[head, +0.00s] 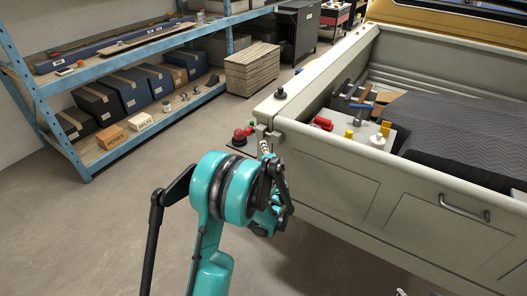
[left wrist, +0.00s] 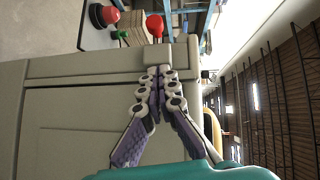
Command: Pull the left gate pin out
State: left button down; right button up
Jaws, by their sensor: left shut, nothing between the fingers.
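The left gate pin (left wrist: 155,25) has a red knob and shows in the left wrist view, standing at the pale latch block (left wrist: 158,52) on the gate's corner. The pale tailgate (head: 340,185) of the truck bed is up; its panel also fills the lower left of the left wrist view (left wrist: 75,125). My left gripper (left wrist: 159,74) is shut and empty, its fingertips close to the latch block, below the knob in that view. I cannot tell whether they touch. In the head view my wrist largely hides the left gripper (head: 265,149).
A red knob on a dark base (head: 239,136) stands left of the gate corner. A blue shelf (head: 120,133) with boxes and a wooden stack (head: 251,70) are behind. The truck bed holds a dark ribbed mat (head: 440,120) and tools. Floor at the left is clear.

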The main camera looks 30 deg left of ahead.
pick_arm(q)
jog(key=x, duration=0.5)
jog(key=shift+w+a+f+b, duration=0.15)
jog(key=shift+w+a+b, duration=0.1)
jog(key=shift+w+b, duration=0.1)
jog(key=shift+w+a+f+b, duration=0.1)
jog(key=shift+a+b, duration=0.1)
jog(key=shift+a, duration=0.7)
jog(key=shift+a+f+b, duration=0.1)
jog(key=shift+a+b, duration=0.05)
jog(key=shift+a, duration=0.75)
jog(key=shift+a, duration=0.1)
jog(key=a+b, duration=0.1)
jog(key=a, duration=0.4)
jog(key=shift+w+a+r, duration=0.1)
jog(key=shift+a, duration=0.1)
jog(key=shift+d, duration=0.15)
